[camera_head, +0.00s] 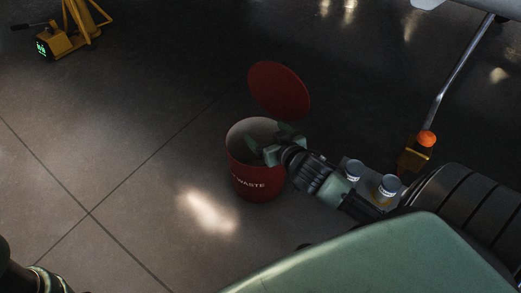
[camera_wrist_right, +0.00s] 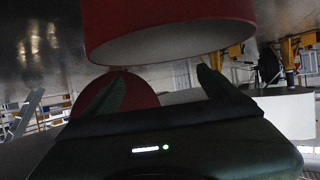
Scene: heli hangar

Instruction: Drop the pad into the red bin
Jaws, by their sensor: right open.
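The red bin (camera_head: 255,178) stands upright on the floor in the middle of the head view, with "WASTE" lettering on its side and a pale inside. Its round red lid (camera_head: 279,91) stands raised behind the opening. My right gripper (camera_head: 270,145) is open at the right side of the bin's mouth, its fingers over the opening. In the right wrist view the bin (camera_wrist_right: 165,25) appears upside down above the two spread fingers (camera_wrist_right: 158,85), with nothing visible between them. I see no pad in either view; the bin's bottom is hidden.
Two small canisters (camera_head: 353,170) stand right of the bin beside my arm. An orange-topped yellow block (camera_head: 414,155) sits at a metal strut. A yellow jack (camera_head: 65,40) stands far left. The floor left of the bin is clear.

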